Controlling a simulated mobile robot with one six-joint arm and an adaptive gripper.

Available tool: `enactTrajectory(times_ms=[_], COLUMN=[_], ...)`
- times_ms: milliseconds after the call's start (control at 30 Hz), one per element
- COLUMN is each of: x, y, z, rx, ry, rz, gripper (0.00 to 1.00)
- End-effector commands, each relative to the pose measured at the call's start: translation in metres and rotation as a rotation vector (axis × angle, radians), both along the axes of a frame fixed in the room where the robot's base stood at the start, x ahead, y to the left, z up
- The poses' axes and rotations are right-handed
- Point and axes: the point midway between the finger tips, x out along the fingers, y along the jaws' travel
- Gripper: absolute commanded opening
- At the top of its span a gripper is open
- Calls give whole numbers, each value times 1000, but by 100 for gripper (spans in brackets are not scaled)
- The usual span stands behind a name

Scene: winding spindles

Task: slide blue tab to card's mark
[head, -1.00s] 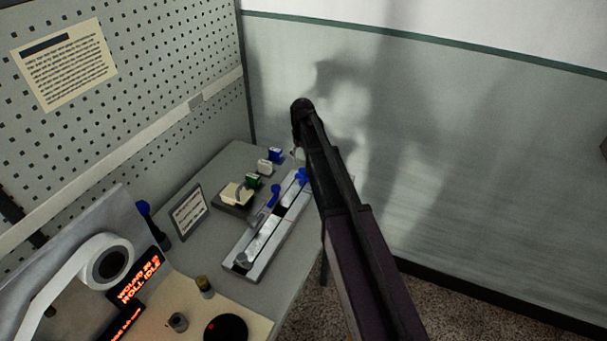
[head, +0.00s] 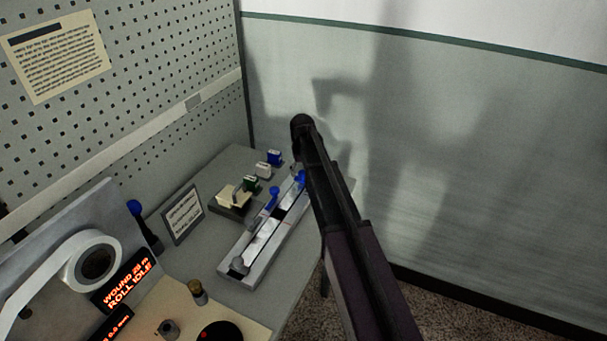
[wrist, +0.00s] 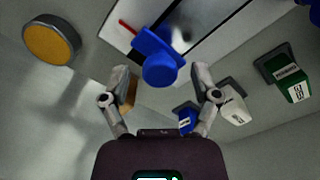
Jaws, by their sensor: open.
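The blue tab (head: 300,179) sits near the far end of a pale slotted rail (head: 262,248). In the wrist view the blue tab (wrist: 158,62) shows a round knob towards me and a thin red pointer at its side. My gripper (wrist: 160,74) is open, one finger on each side of the knob, with visible gaps; I cannot tell whether the fingers are deep enough to surround it. In the head view my arm hides the gripper. A framed card (head: 183,214) with print stands left of the rail; its text is too small to read.
A second blue knob (head: 273,193) stands beside the rail. Green (head: 250,184), white (head: 262,170) and blue (head: 274,157) labelled blocks stand behind it, near a cream pad (head: 233,194). A tape roll and lit displays (head: 124,284) are at the front left.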

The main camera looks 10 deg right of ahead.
Motion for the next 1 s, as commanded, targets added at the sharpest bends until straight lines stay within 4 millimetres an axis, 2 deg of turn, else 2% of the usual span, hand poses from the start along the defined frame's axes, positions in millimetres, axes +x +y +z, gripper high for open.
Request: enactTrajectory(times_ms=[267, 367, 533, 567, 767, 1000], x=[0, 0, 0, 0, -6, -34], y=[0, 0, 0, 0, 4, 24], z=[0, 0, 0, 0, 0, 0], rx=[0, 0, 0, 0, 0, 0], ry=[0, 0, 0, 0, 0, 0], rz=[0, 0, 0, 0, 2, 2], gripper=[79, 55, 4, 0, 0, 0])
